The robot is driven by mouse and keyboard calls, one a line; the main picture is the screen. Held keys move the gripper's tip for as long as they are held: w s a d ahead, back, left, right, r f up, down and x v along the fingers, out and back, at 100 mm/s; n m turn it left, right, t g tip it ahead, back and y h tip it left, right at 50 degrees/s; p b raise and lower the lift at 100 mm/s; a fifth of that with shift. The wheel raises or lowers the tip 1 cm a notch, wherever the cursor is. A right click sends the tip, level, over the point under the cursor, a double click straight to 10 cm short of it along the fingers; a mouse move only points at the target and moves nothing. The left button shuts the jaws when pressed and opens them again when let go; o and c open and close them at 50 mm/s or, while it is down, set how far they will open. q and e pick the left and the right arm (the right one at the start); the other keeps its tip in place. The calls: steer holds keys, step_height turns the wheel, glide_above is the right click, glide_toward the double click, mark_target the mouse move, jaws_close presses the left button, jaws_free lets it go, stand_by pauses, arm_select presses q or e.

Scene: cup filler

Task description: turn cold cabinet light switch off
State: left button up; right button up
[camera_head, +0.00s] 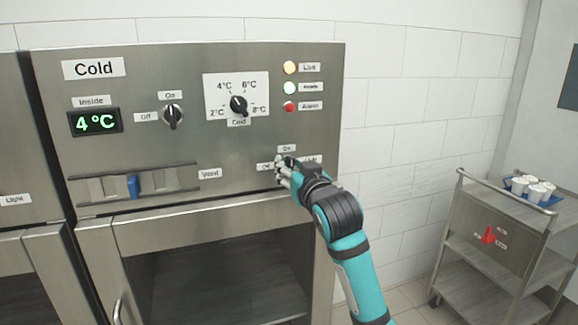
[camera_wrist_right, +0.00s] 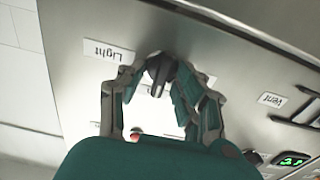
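The light switch is a small black rotary knob (camera_wrist_right: 160,68) on the steel panel of the cold cabinet (camera_head: 215,140). In the head view it is largely hidden behind my right gripper (camera_head: 284,170), between an "On" label (camera_head: 287,148) above, an "Off" label (camera_head: 265,167) at left and a partly covered label at right. In the right wrist view, turned upside down, my right gripper (camera_wrist_right: 158,88) has its fingers spread on both sides of the knob, with a gap at left. I cannot tell firm contact or exactly where the knob points. My left gripper is not in view.
The same panel holds an On/Off knob (camera_head: 173,116), a temperature dial (camera_head: 238,105), three indicator lamps and a vent slider (camera_head: 133,187). The cabinet is open below. A steel trolley (camera_head: 490,235) with cups on a blue tray (camera_head: 553,200) stands at right.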

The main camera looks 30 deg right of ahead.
steer(key=shift+s+r, duration=0.1)
steer(key=shift+s, duration=0.1)
steer(key=shift+c, duration=0.3)
steer(key=shift+w, duration=0.1)
jaws_close()
